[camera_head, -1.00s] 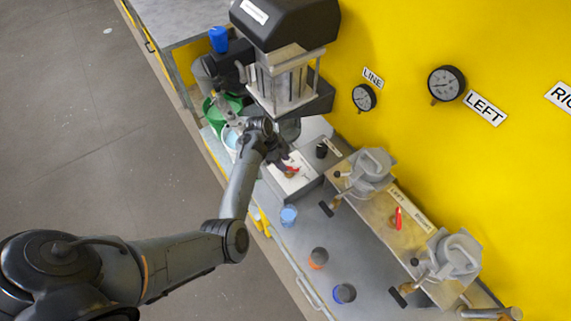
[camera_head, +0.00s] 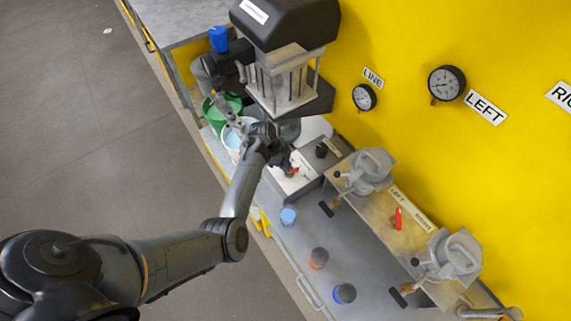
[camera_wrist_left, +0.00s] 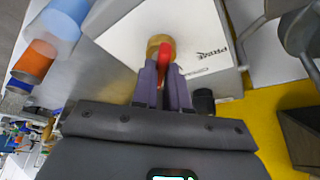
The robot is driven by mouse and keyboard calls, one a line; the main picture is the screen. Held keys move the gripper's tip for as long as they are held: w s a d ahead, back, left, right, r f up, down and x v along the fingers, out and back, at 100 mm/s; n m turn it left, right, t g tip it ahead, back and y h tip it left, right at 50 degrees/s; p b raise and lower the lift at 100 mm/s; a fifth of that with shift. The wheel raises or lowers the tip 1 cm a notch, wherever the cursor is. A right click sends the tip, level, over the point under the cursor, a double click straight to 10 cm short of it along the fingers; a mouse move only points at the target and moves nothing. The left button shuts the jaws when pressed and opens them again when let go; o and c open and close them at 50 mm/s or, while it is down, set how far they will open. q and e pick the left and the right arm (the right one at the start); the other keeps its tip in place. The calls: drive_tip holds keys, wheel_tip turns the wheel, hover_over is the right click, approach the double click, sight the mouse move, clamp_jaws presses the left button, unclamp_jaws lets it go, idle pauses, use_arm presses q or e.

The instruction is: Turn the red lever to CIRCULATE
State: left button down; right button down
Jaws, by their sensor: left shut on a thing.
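The red lever (camera_wrist_left: 164,55) sits on a brass fitting (camera_wrist_left: 158,42) on top of a white box (camera_wrist_left: 200,25). "PRIME" is printed on the box, and a second word beside it is partly hidden, its first letters looking like "CIRC". My left gripper (camera_wrist_left: 163,76) is shut on the red lever, one finger on each side. In the head view my left gripper (camera_head: 284,163) reaches down over the white box (camera_head: 287,184) and hides most of the lever. My right gripper is not in view.
A separate red handle (camera_head: 398,218) is on the LEFT/RIGHT panel, between two grey pump housings. A blue cup (camera_head: 288,216), an orange cup (camera_head: 318,258) and a dark blue cup (camera_head: 344,293) stand on the bench. A black knob (camera_head: 321,150) is beside the box.

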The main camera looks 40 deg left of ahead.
use_arm(q)
drive_tip(key=shift+s+d+r+n+t+p, duration=0.1)
drive_tip(key=shift+n+t+p, duration=0.05)
drive_tip(key=shift+n+p, duration=0.45)
drive_tip(key=shift+s+r+n+t+p, duration=0.15)
drive_tip(key=shift+n+p, duration=0.25)
drive_tip(key=shift+p, duration=0.25)
drive_tip(key=shift+d+n+t+y+p, duration=0.1)
drive_tip(key=shift+n+t+y+p, duration=0.3)
drive_tip(key=shift+n+p, duration=0.75)
drive_tip(key=n+y+p, duration=0.1)
drive_tip(key=n+p, duration=0.1)
drive_tip(key=n, duration=0.1)
drive_tip(key=shift+d+f, duration=0.1)
drive_tip(key=shift+d, duration=0.05)
drive_tip(key=shift+f+n+t+y+p, duration=0.1)
drive_tip(key=shift+n+t+y+p, duration=0.3)
drive_tip(key=shift+n, duration=0.35)
drive_tip(key=shift+d, duration=0.1)
drive_tip(key=c, duration=1.1)
unclamp_jaws()
drive_tip(key=shift+c, duration=0.2)
